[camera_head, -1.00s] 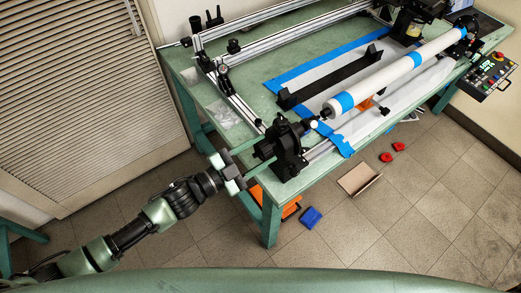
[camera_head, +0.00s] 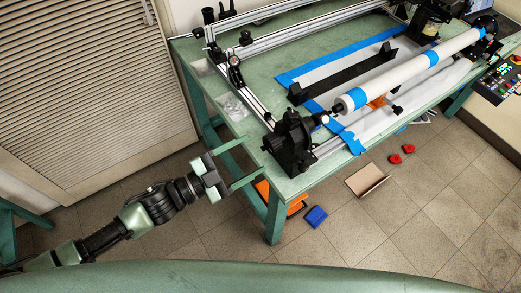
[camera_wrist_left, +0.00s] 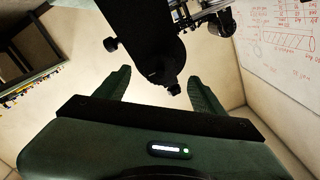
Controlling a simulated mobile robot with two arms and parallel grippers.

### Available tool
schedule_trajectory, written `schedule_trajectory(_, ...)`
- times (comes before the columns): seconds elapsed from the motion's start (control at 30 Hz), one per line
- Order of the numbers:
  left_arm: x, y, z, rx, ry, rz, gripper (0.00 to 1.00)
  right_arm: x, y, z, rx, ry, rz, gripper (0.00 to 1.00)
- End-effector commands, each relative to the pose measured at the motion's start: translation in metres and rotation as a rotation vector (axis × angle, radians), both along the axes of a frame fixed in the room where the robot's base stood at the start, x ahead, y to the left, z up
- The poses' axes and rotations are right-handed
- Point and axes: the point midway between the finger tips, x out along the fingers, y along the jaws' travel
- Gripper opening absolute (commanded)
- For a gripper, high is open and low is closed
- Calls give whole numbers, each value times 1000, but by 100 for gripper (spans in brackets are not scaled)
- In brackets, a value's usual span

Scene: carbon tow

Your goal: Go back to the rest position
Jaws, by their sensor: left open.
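My left gripper (camera_head: 238,164) is open and empty. It is at the left edge of the green table (camera_head: 226,140), with its fingers pointing toward the black headstock. The black headstock (camera_head: 290,143) stands at the table's near left corner, a little right of the fingertips, with a gap between. In the left wrist view my open fingers (camera_wrist_left: 161,85) show either side of a dark machine part (camera_wrist_left: 150,50) beyond them. My right gripper is not in view.
A white roller with blue tape bands (camera_head: 400,78) lies across the table. A control panel (camera_head: 500,78) is at the right. On the floor are a cardboard box (camera_head: 367,180), a blue bin (camera_head: 316,216), an orange item (camera_head: 296,205) and red pieces (camera_head: 395,159). A slatted shutter (camera_head: 80,90) is at left.

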Motion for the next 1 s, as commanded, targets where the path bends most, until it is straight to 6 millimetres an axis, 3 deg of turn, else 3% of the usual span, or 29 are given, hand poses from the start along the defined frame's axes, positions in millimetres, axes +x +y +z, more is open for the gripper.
schedule_trajectory(0.17,-7,9,0,1,0,-1,69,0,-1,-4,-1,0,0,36)
schedule_trajectory(0.73,-4,11,-3,2,6,10,69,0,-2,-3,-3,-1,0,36)
schedule_trajectory(0.87,13,28,-36,25,65,95,69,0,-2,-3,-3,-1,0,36)
schedule_trajectory(0.97,33,57,-88,59,162,222,69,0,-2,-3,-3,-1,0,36)
schedule_trajectory(1.0,38,72,-115,77,213,283,69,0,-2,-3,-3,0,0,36)
